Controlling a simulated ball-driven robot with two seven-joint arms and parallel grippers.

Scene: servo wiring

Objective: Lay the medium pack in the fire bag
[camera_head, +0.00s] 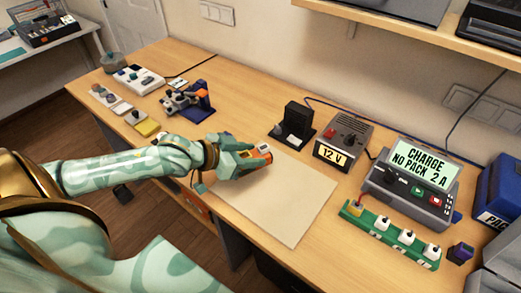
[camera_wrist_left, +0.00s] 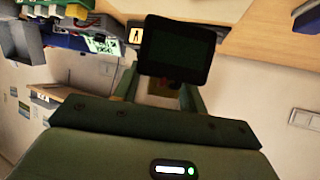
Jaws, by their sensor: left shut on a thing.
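My left gripper (camera_head: 243,159) reaches in from the left over the bench and is shut on an orange and grey pack (camera_head: 259,154), partly hidden by the fingers. The pack is at the far left part of a cream mat (camera_head: 285,205); I cannot tell whether it touches it. In the left wrist view a dark slab (camera_wrist_left: 177,48) shows at the end of the fingers. A blue box (camera_head: 497,190) with partly cut-off lettering stands at the right edge. I cannot tell which thing is the fire bag. My right gripper is not in view.
A charger (camera_head: 412,185) with a lit screen, a 12 V supply (camera_head: 343,143) and a black stand (camera_head: 292,126) line the back. A green strip (camera_head: 390,235) with white plugs lies right of the mat. A blue and orange clamp (camera_head: 190,101) stands left. Most of the mat is bare.

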